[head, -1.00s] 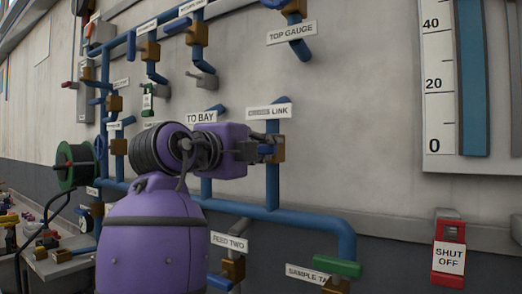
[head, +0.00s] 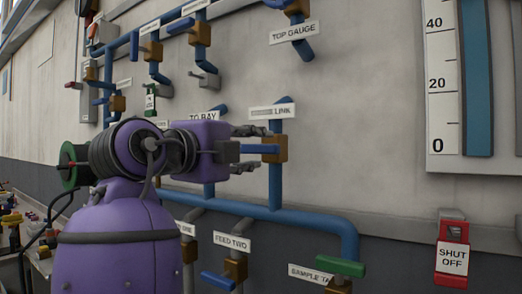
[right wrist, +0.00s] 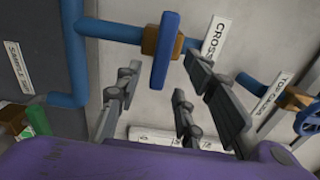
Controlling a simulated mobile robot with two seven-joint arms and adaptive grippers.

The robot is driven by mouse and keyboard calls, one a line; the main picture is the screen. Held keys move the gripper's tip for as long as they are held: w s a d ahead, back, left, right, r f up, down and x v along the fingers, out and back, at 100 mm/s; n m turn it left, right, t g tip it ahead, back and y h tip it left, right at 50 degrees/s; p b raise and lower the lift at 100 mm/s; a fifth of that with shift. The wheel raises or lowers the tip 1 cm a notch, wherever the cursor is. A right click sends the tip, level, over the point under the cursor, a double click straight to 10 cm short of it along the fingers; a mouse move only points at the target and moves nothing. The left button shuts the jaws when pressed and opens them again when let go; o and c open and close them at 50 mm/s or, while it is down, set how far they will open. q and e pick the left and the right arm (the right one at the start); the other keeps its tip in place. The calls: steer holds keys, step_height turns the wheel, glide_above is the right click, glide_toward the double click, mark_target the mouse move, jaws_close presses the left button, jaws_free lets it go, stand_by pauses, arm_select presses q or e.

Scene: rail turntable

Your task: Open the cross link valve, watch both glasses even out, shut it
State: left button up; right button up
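The cross link valve (head: 281,149) sits on a vertical blue pipe under a label reading "LINK", its first word smeared in the head view. Its blue handle (head: 260,149) lies across the pipe. The right wrist view shows the handle (right wrist: 165,50) crosswise to the pipe, beside a "CROSS" label. My right gripper (head: 252,142) is open and empty, just left of the valve; in the wrist view its fingers (right wrist: 163,68) stand apart on either side of the handle's line. A glass with a blue column (head: 476,80) stands beside a scale; its top is cut off. My left gripper is not in view.
A red "SHUT OFF" box (head: 452,250) hangs below the scale (head: 438,85). Sample tap's green handle (head: 340,267) and the feed two valve's blue handle (head: 218,280) stick out below. A green reel (head: 72,165) is at left. Bare wall lies right of the valve.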

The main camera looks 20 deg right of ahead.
steer(key=v, duration=0.6)
steer(key=shift+s+a, duration=0.25)
steer(key=shift+a, duration=0.05)
